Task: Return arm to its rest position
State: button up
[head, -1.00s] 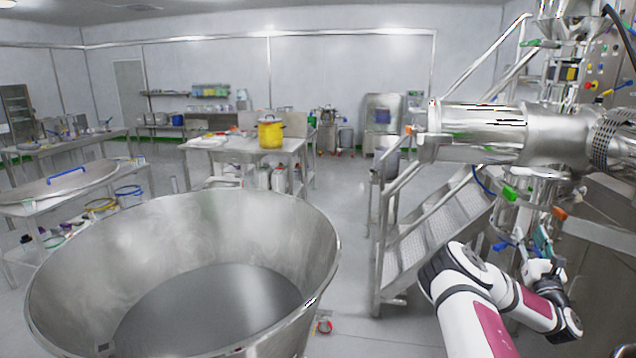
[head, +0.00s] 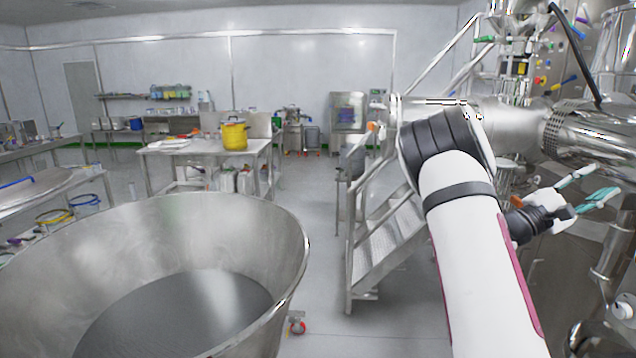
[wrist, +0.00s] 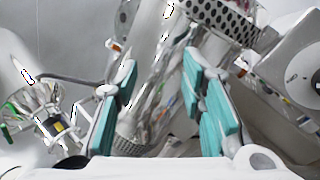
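My gripper (head: 588,187) is at the right of the head view, raised in front of the steel machine. Its two teal-padded fingers are spread apart with nothing between them. The wrist view shows the same open fingers (wrist: 165,105), with only steel pipework behind the gap. My white arm is bent at a dark joint and crosses the right half of the head view.
A large steel bin (head: 230,230) on casters fills the lower left. Steel steps (head: 390,240) with handrails stand behind my arm. The granulator's steel cylinder (head: 500,118) is close to my arm at right. Clear floor (head: 340,325) lies between bin and arm.

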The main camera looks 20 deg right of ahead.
jog(key=s+a+f+m+y+b, duration=0.1)
jog(key=s+a+f+m+y, duration=0.3)
jog(key=a+y, duration=0.4)
jog(key=s+a+f+m+y, duration=0.3)
jog(key=s+a+y, duration=0.2)
jog(key=a, duration=0.4)
jog(key=s+a+n+t+y, duration=0.1)
jog(key=a+t+y, duration=0.4)
jog(key=a, duration=1.2)
jog(key=s+a+n+t+y+b, duration=0.1)
jog(key=a+t+y, duration=0.4)
jog(key=a, duration=1.2)
jog(key=shift+a+f+n+t+y, duration=0.3)
jog(key=shift+f+n, duration=0.1)
jog(key=shift+n, duration=0.4)
